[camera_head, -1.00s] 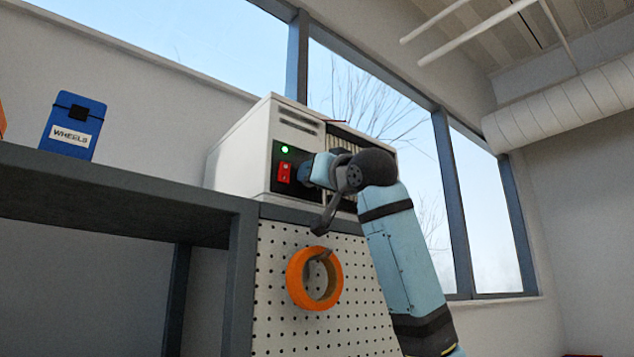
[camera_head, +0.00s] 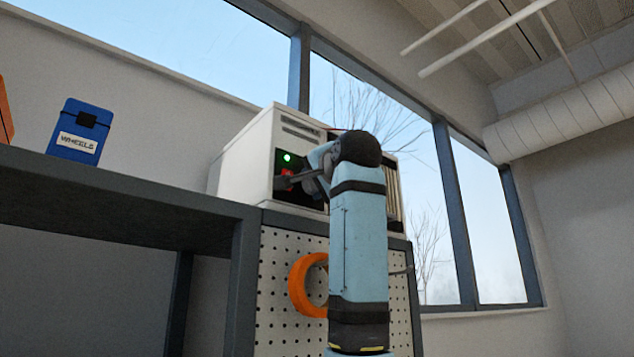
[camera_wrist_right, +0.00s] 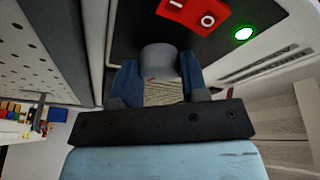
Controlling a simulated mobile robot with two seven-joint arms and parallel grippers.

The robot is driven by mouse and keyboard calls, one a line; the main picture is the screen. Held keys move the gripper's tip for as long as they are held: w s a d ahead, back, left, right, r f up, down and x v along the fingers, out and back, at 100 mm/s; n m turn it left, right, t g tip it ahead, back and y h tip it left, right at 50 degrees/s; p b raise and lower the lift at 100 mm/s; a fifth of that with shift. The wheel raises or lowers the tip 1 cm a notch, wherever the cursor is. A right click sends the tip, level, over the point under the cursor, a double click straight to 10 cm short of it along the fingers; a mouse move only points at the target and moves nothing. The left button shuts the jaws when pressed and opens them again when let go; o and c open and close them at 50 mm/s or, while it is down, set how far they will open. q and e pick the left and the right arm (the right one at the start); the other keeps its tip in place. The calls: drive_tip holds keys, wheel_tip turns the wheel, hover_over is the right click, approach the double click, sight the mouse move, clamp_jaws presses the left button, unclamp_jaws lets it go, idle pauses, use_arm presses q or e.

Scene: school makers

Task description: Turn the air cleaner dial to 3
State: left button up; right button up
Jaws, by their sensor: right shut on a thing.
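The white air cleaner (camera_head: 245,155) sits on top of the pegboard cabinet, with a dark control panel on its front. Its dial (camera_wrist_right: 160,60) is a grey round knob, seen in the right wrist view; in the head view my arm hides it. My right gripper (camera_wrist_right: 158,78) is shut on the dial, one blue finger on each side. A small reddish mark shows on the knob's near edge. I cannot read any dial numbers. A green light (camera_head: 287,158) is lit on the panel, and it also shows in the right wrist view (camera_wrist_right: 244,33). My left gripper is out of view.
A red switch (camera_wrist_right: 193,12) is close beside the dial. An orange tape roll (camera_head: 300,285) hangs on the pegboard (camera_head: 272,290) below, partly behind my right arm. A blue "WHEELS" box (camera_head: 78,130) stands on the grey shelf (camera_head: 110,195) at left.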

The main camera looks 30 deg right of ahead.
drive_tip(key=shift+r+m, duration=0.15)
drive_tip(key=shift+m, duration=0.65)
drive_tip(key=o, duration=0.9)
drive_tip(key=shift+g, duration=0.3)
drive_tip(key=shift+b+v, duration=1.7)
drive_tip(key=shift+v, duration=5.2)
